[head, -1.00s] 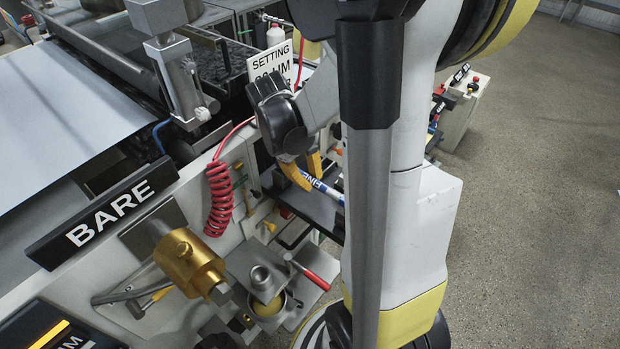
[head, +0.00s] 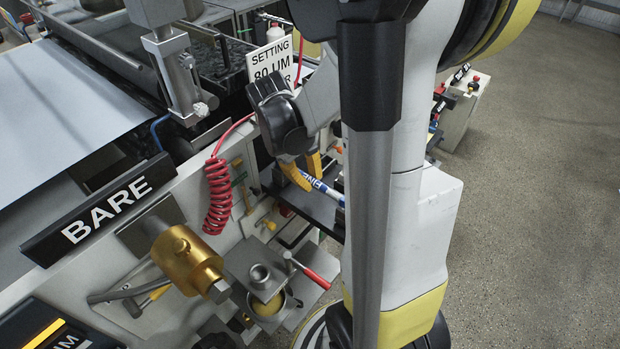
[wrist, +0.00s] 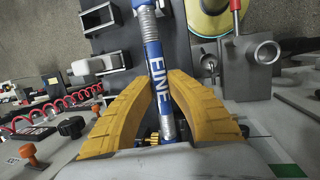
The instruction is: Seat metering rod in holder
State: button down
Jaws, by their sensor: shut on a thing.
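The metering rod is a silver rod with a blue band lettered "FINE" (wrist: 158,72); in the head view its blue and white part (head: 328,190) sticks out to the lower right. My gripper (head: 306,170) has yellow fingers shut on it, and they flank the band in the wrist view (wrist: 155,92). A steel block with a round bore and a red lever (head: 263,277) stands low on the machine front, below the gripper; it also shows at the right of the wrist view (wrist: 265,54). I cannot tell for certain if it is the holder. The rod is apart from it.
A brass fitting (head: 186,258) juts from the machine front beside the block. A red coiled hose (head: 219,196) hangs nearby. A "BARE" sign (head: 100,212) and a "SETTING 80 UM" sign (head: 272,66) stand on the machine. Open floor (head: 530,200) lies to the right.

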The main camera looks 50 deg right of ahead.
jog(key=shift+f+b, duration=1.3)
jog(key=shift+f, duration=0.2)
jog(key=c, duration=1.3)
grip_release()
jog(key=shift+c, duration=0.2)
jog(key=v, duration=1.2)
